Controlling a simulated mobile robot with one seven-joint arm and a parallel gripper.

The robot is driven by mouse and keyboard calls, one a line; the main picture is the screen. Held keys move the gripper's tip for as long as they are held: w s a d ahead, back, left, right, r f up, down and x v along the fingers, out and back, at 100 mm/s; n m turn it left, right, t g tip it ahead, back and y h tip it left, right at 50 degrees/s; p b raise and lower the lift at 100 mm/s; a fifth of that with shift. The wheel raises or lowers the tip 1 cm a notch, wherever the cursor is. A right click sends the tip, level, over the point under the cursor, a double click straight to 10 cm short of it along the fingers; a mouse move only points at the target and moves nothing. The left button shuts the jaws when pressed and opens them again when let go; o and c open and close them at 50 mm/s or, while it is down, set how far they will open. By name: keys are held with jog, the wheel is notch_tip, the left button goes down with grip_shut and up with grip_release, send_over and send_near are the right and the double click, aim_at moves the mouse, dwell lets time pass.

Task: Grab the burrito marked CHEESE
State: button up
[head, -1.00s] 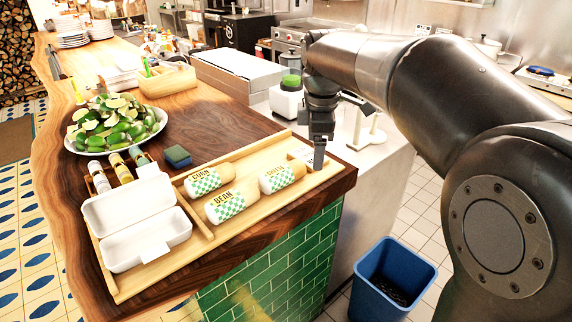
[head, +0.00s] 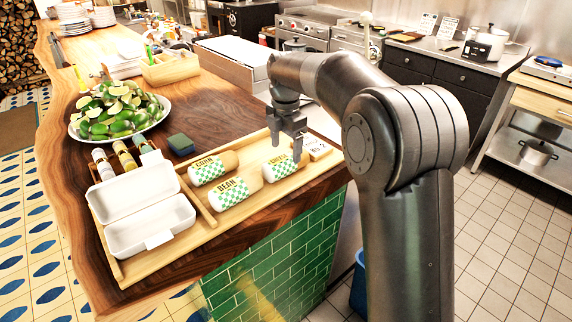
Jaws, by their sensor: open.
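The burrito marked CHEESE (head: 284,163) lies at the right of a wooden tray (head: 200,239) on the counter, in a green-checked wrapper. My gripper (head: 290,149) is above its far part, fingers pointing down, and nothing shows between them. The fingers partly cover the view of the burrito's far side; I cannot tell whether they touch it. The burrito marked CORN (head: 212,167) lies to the left, and the one marked BEAN (head: 235,190) lies nearer the front.
An open white clamshell box (head: 150,228) and several small bottles (head: 124,157) stand at the tray's left. A small card (head: 317,147) stands at its right end. A green sponge (head: 181,144) and a plate of limes (head: 118,112) are behind.

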aim_at(287, 156)
jog(key=shift+s+d+f, duration=0.1)
jog(key=shift+f, duration=1.25)
jog(key=shift+s+d+f, duration=0.1)
jog(key=shift+f, duration=1.25)
jog(key=shift+c, duration=0.4)
jog(key=c, duration=1.1)
jog(key=shift+r, duration=0.1)
jog(key=shift+c, duration=0.2)
